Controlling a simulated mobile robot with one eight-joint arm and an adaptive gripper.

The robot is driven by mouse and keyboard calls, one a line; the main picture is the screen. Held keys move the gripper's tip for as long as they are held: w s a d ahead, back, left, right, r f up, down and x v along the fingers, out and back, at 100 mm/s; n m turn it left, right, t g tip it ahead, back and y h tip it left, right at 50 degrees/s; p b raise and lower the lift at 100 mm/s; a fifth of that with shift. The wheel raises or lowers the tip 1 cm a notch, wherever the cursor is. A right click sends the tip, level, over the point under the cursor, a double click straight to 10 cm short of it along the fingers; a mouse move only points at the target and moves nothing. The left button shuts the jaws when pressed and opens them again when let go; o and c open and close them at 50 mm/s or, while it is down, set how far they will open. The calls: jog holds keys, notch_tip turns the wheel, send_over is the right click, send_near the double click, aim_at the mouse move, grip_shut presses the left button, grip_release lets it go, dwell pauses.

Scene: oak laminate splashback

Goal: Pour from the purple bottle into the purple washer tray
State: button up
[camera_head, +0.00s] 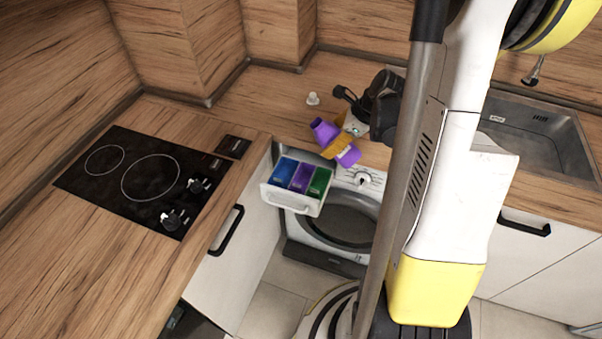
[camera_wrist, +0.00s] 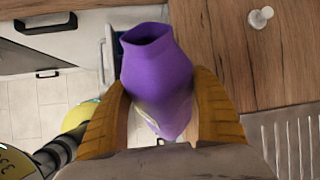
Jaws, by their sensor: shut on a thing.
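The purple bottle (camera_head: 324,132) is held in my gripper (camera_head: 341,146), whose yellow-orange fingers are shut around its middle. The bottle is tilted, its open mouth pointing up and to the left, above and to the right of the drawer in the head view. In the wrist view the bottle (camera_wrist: 157,75) sits between the fingers (camera_wrist: 158,115), its dark opening at the top. The purple washer tray (camera_head: 301,178) is the middle compartment of the pulled-out washer drawer (camera_head: 291,200), between a blue compartment (camera_head: 284,172) and a green one (camera_head: 319,183). The bottle's contents are not visible.
The washing machine (camera_head: 340,222) stands under the wooden counter (camera_head: 262,108). A black hob (camera_head: 150,178) is at left and a sink (camera_head: 535,125) at right. A small white knob-like object (camera_head: 313,98) stands on the counter behind the bottle.

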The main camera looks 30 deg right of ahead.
jog(key=shift+s+d+f+g+h+p, duration=0.15)
jog(key=shift+f+g+h+p, duration=0.1)
jog(key=shift+g+h+p, duration=0.25)
jog(key=shift+s+d+f+g+h+p, duration=0.1)
jog(key=shift+f+g+h+p, duration=0.15)
jog(key=shift+g+h+p, duration=0.25)
dwell(3.2)
jog(key=shift+d+f+n+g+h, duration=0.15)
jog(key=shift+f+g+h, duration=0.15)
jog(key=shift+h, duration=0.25)
jog(key=shift+f+n+g+h, duration=0.15)
jog(key=shift+f+g+h, duration=0.15)
jog(key=shift+h, duration=0.25)
dwell(2.7)
